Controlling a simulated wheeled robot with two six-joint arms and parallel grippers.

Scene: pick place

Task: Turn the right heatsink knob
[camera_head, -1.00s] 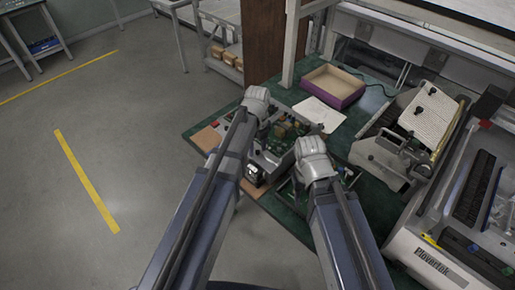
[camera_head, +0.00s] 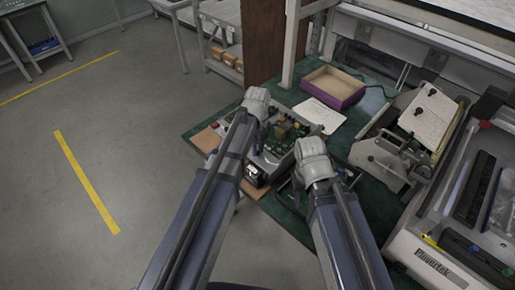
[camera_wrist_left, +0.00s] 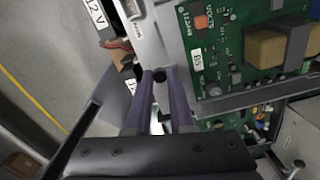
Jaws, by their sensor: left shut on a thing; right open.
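My left gripper (camera_wrist_left: 161,78) is shut on a small dark knob (camera_wrist_left: 160,74) at the edge of a grey metal heatsink plate (camera_wrist_left: 150,45), beside a green circuit board (camera_wrist_left: 215,65). The fingers cover most of the knob, so its angle cannot be told.
A purple-sided open box (camera_head: 333,88) and a white sheet (camera_head: 318,115) lie behind the fixture on the green bench mat (camera_head: 290,97). A metal machine (camera_head: 400,145) and a large pale printer-like unit (camera_head: 440,235) stand at the right. The floor at the left is clear.

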